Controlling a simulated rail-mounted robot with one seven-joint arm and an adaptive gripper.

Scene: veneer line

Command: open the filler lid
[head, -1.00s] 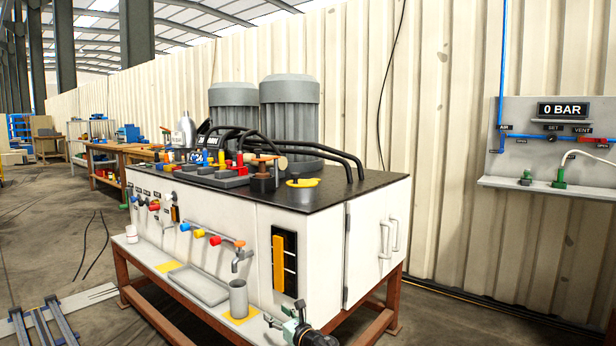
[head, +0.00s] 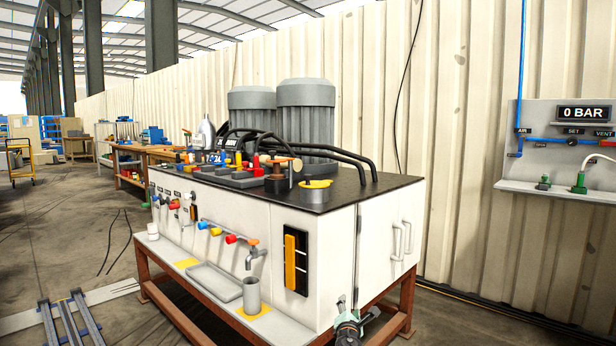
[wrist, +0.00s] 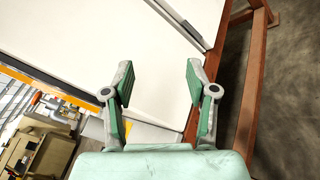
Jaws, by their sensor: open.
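A small yellow round fitting (head: 315,184), which looks like the filler lid, sits on the black top (head: 340,193) of the white power unit, near its front right corner. It looks shut, but it is too small to be sure. My gripper (head: 348,318) is at the bottom edge of the head view, in front of the unit and well below the fitting. In the wrist view my gripper (wrist: 158,80) has its green-padded fingers apart with nothing between them. They face the unit's white panel (wrist: 110,45); the fitting is not in that view.
Black hoses (head: 335,160) arch behind the fitting, and two grey motors (head: 305,110) stand at the back. A wooden-handled valve (head: 278,175) is just left of it. A tap (head: 252,255) and grey cup (head: 251,294) are on the front.

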